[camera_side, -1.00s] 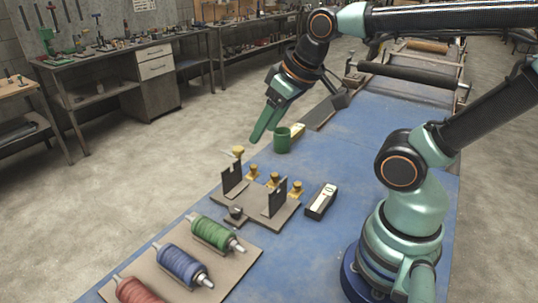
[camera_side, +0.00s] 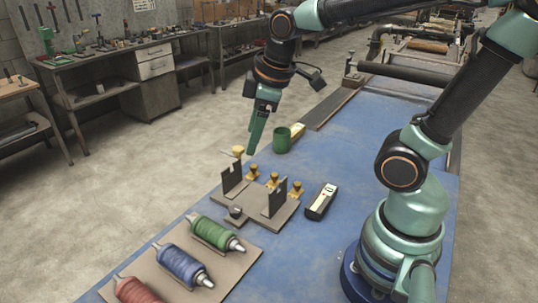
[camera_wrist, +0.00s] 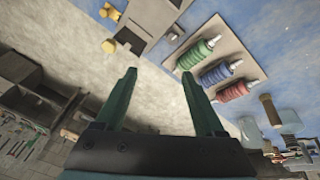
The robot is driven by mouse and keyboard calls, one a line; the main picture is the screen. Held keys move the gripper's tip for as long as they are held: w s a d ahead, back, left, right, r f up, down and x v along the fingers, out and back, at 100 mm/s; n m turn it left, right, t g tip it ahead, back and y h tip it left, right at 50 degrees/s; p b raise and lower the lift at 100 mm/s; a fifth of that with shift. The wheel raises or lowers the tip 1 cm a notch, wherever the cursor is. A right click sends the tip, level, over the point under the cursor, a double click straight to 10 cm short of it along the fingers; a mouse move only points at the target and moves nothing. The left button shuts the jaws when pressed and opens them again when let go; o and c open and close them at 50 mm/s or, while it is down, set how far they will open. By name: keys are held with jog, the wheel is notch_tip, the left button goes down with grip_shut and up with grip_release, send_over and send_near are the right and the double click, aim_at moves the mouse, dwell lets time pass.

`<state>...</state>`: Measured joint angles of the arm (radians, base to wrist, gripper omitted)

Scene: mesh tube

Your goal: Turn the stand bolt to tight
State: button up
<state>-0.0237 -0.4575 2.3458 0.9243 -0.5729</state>
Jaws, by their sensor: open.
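The stand (camera_side: 262,210) is a flat grey-brown plate with two dark uprights on the blue bench. A brass bolt (camera_side: 238,151) sits at the top of the left upright. Several other brass knobs (camera_side: 271,181) stand along the plate's far side; I cannot tell whether they are bolts too. My gripper (camera_side: 252,152) points down, above and just right of the left upright, touching nothing I can see. In the wrist view its green fingers (camera_wrist: 157,78) are apart and empty. The stand (camera_wrist: 150,22) and brass knobs (camera_wrist: 109,13) lie at that view's top edge.
Red, blue and green spools (camera_side: 182,264) lie on a board in front of the stand. A black-and-white handheld device (camera_side: 321,202) lies right of it. A green cup (camera_side: 282,140) stands behind. The blue bench (camera_side: 360,150) is clear to the right.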

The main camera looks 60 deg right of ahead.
aim_at(236, 207)
jog(key=w+f+n+g, duration=0.1)
jog(key=f+n, duration=0.3)
jog(key=f, duration=0.2)
jog(key=w+a+f+n+g, duration=0.1)
jog(key=w+f+n, duration=0.1)
jog(key=f+n, duration=0.3)
jog(key=w+a+f+n+g, duration=0.1)
jog(key=w+f+n, duration=0.1)
jog(key=f+n, duration=0.3)
notch_tip(236, 207, down, 4)
jog(key=shift+f+g, duration=0.1)
jog(key=shift+g, duration=0.3)
jog(key=shift+c, duration=0.3)
grip_shut()
